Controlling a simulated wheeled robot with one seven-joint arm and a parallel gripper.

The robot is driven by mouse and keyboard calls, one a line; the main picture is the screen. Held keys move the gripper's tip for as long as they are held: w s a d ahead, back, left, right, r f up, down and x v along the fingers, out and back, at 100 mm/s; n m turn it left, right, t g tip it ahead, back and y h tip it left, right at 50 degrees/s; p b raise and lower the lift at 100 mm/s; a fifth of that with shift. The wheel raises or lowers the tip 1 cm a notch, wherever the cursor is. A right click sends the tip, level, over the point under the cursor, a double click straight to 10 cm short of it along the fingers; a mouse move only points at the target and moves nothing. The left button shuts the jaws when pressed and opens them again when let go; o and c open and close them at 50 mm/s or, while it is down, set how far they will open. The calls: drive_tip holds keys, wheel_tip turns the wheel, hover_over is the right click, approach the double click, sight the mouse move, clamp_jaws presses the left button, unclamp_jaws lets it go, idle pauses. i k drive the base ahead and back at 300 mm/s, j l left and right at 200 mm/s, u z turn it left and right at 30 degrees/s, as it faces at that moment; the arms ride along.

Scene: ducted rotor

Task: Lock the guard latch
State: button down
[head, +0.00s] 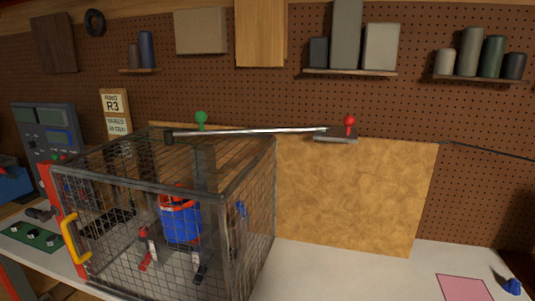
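The guard is a wire-mesh cage (250,215) with a dark frame, standing on the pale bench at the left. Its left front edge has a red strip (62,215) and a yellow handle (73,238). I cannot tell which part is the latch, or whether it is locked. Inside the cage is a blue and red rotor unit (181,220), partly veiled by mesh. A thin metal bar (250,131) runs above the cage's top towards a grey block with a red knob (349,121). A green knob (201,118) stands behind the cage. My gripper is not in view.
A grey control panel (45,130) stands at the far left, with a green button board (30,236) in front. A tan board (355,195) leans behind the bench. A pink square (464,288) and a small blue object (512,286) lie at the right. The bench (350,275) between is clear.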

sight(43, 216)
drive_tip(key=u, duration=1.85)
